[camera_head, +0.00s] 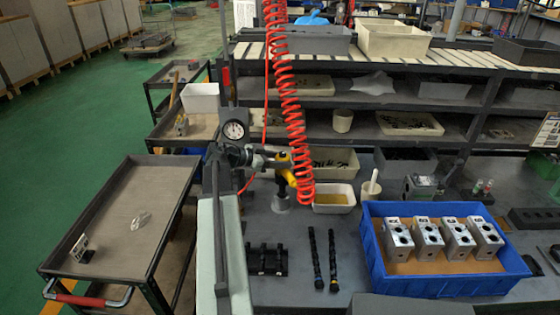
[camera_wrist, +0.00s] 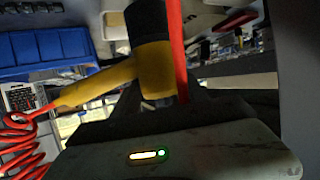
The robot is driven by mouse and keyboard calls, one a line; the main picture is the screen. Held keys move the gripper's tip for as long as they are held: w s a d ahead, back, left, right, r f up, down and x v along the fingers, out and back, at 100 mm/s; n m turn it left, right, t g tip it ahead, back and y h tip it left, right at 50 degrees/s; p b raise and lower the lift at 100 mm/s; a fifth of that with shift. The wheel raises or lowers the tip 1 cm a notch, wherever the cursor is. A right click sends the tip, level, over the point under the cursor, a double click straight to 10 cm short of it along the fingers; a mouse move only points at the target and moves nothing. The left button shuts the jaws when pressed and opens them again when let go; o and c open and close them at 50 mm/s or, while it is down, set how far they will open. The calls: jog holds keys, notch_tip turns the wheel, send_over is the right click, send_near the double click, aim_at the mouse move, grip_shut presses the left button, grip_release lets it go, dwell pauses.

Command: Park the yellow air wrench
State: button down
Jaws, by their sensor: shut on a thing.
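The yellow air wrench (camera_head: 285,173) is held off the bench by my gripper (camera_head: 268,161). In the wrist view, the wrench (camera_wrist: 98,84) shows its yellow handle pointing left and a black head at the top. My gripper is shut on the yellow body; its fingertips are mostly hidden behind the wrench. The red coiled hose (camera_head: 288,98) hangs from above and passes just right of the wrench. A small grey round stand (camera_head: 281,203) is on the bench right below the wrench in the head view. I cannot tell whether the wrench touches it.
A blue crate (camera_head: 447,286) with several metal valve blocks stands at the right. A white tray (camera_head: 334,208) with yellow contents and a white cup (camera_head: 371,189) lie behind. Black tools (camera_head: 318,262) lie in front. A grey cart (camera_head: 125,211) is at the left, and shelves run behind.

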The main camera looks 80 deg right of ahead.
aim_at(280, 154)
jog(key=shift+f+b, duration=3.4)
jog(key=c, duration=0.5)
grip_release()
notch_tip(280, 154, up, 12)
jog(key=p, duration=1.2)
jog(key=shift+f, duration=0.1)
